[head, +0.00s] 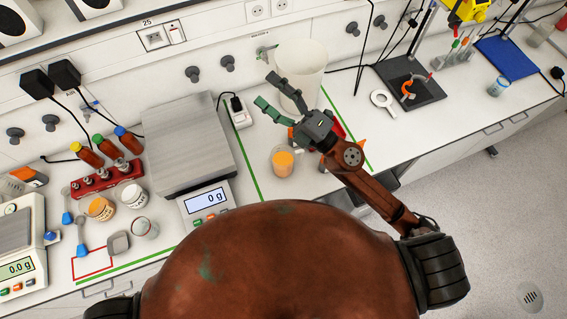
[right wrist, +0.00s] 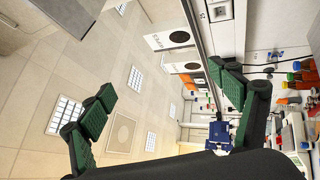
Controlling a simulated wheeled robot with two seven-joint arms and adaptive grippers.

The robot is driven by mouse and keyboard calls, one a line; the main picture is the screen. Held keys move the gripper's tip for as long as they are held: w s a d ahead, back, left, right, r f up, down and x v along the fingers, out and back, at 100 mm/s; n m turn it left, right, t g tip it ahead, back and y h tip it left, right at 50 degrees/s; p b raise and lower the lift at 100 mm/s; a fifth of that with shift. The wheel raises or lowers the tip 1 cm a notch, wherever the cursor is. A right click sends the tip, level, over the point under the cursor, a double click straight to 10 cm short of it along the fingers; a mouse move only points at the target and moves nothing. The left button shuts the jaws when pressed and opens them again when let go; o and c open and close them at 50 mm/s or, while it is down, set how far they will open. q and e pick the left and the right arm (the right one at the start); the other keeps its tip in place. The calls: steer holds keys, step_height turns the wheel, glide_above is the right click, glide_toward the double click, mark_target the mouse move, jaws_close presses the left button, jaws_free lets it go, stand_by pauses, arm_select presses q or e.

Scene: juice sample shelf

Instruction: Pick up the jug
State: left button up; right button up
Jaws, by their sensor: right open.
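The jug (head: 301,62) is a large, whitish, see-through vessel standing upright at the back of the bench in the head view. My right gripper (head: 266,90) is open, with its green-padded fingers spread and pointing to the upper left. In the picture its fingers overlap the jug's lower left part; I cannot tell whether they touch it. In the right wrist view the open fingers (right wrist: 163,85) have nothing between them, and I cannot make out the jug there. My left gripper is not in view.
A glass of orange juice (head: 283,161) stands just below my right gripper. A red object (head: 336,127) is partly hidden behind the gripper. A balance (head: 208,199) and a grey metal plate (head: 186,143) lie to the left. A dark stand base (head: 409,83) is to the right.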

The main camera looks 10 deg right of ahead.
steer(key=s+a+f+n+g+y, duration=0.2)
steer(key=s+a+n+g, duration=0.1)
steer(key=a+n+g, duration=0.25)
steer(key=s+a+f+n+g+h, duration=0.2)
steer(key=s+a+f+n+g, duration=0.25)
steer(key=f+n+g, duration=0.35)
steer(key=n+h, duration=0.4)
steer(key=h, duration=0.8)
glide_above(285, 156)
steer(key=s+d, duration=0.1)
steer(key=d, duration=0.1)
steer(key=shift+m+t, duration=0.25)
steer(key=shift+t, duration=0.1)
step_height(285, 156, down, 20)
steer(key=shift+s+f, duration=0.1)
steer(key=shift+f, duration=0.1)
steer(key=shift+d+f+h, duration=0.2)
steer(key=shift+f+h, duration=0.1)
steer(key=shift+p+x, duration=0.45)
steer(key=shift+x, duration=0.5)
steer(key=p+x, duration=0.1)
steer(key=x, duration=0.1)
steer(key=p+x, duration=0.1)
steer(key=x, duration=0.2)
steer(key=shift+s+a+r, duration=0.1)
steer(key=shift+s+a, duration=0.05)
steer(key=shift+a, duration=0.25)
steer(key=shift+c, duration=0.6)
